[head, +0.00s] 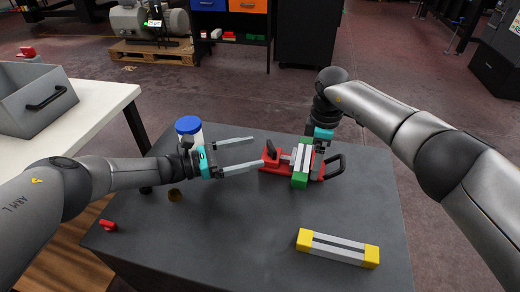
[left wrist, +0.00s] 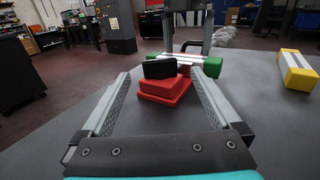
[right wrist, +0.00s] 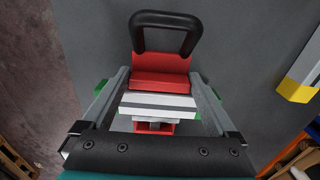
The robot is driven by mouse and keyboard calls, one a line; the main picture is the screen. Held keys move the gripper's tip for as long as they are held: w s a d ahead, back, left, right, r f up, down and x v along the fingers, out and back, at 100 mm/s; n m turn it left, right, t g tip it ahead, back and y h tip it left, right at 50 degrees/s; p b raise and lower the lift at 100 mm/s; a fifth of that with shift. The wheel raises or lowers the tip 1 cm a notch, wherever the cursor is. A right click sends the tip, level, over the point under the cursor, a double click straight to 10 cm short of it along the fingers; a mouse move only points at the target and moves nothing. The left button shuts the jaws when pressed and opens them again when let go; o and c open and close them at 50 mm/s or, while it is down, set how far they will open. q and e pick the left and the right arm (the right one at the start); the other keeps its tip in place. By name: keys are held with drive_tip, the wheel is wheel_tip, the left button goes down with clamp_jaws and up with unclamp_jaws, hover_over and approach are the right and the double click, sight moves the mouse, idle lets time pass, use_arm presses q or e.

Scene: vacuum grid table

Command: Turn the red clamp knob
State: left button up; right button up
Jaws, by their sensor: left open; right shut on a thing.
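The red clamp (head: 270,163) lies on the dark table with a dark knob piece (head: 272,149) standing on its left end. In the left wrist view the knob (left wrist: 160,68) is black on a red block (left wrist: 165,88). A silver bar with green ends (head: 299,178) lies across the clamp. My left gripper (head: 257,152) is open and empty, its fingertips spread just short of the knob end. My right gripper (head: 318,160) comes from above, right of the bar. In the right wrist view its fingers flank the clamp's red block (right wrist: 160,82), shut on it; exact contact is partly hidden.
A silver bar with yellow ends (head: 338,247) lies at the front right. A blue-lidded jar (head: 188,127) stands behind my left wrist. A small red part (head: 108,226) lies at the left edge, and a brownish disc (head: 175,195) nearby. The front middle is clear.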

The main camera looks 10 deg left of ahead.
use_arm(q)
drive_tip(key=v, duration=0.8)
